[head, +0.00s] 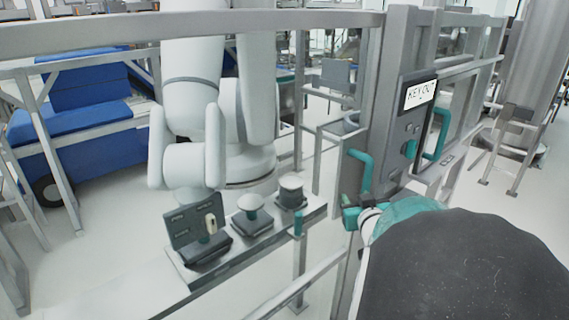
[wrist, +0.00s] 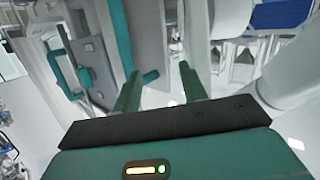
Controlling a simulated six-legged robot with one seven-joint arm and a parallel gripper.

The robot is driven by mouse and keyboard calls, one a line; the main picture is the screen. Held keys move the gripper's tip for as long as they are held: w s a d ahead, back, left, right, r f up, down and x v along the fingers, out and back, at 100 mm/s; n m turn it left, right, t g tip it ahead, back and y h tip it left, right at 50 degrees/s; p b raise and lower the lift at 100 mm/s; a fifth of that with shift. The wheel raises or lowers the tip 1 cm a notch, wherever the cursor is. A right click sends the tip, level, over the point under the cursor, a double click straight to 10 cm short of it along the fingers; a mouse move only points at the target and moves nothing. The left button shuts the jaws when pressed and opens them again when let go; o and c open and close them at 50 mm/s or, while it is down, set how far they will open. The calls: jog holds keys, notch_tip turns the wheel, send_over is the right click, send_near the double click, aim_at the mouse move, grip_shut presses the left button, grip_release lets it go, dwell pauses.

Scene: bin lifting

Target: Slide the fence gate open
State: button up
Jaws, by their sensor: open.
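The grey fence gate (head: 392,90) stands right of centre in the head view, with a lock box labelled "KEY OUT" (head: 420,94). A teal handle (head: 361,168) is on its near side; a second teal handle (head: 441,130) is further right. My gripper (head: 351,212) is open, just below the near handle in the head view. In the wrist view, my gripper (wrist: 162,84) shows two parallel teal fingers with a gap. A teal handle bar (wrist: 118,35) lies just beyond the left finger, its foot near the gap. I cannot tell whether they touch. The second handle (wrist: 62,72) is at the left.
A grey top rail (head: 200,24) crosses the head view. A blue machine (head: 75,120) is at the left.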

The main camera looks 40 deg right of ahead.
jog(key=t, duration=0.2)
send_near(369, 182)
jog(key=s+a, duration=0.1)
jog(key=s, duration=0.1)
jog(key=x, duration=1.3)
jog(key=shift+w+d, duration=0.1)
jog(key=shift+w, duration=0.15)
jog(key=shift+c, duration=0.2)
grip_shut()
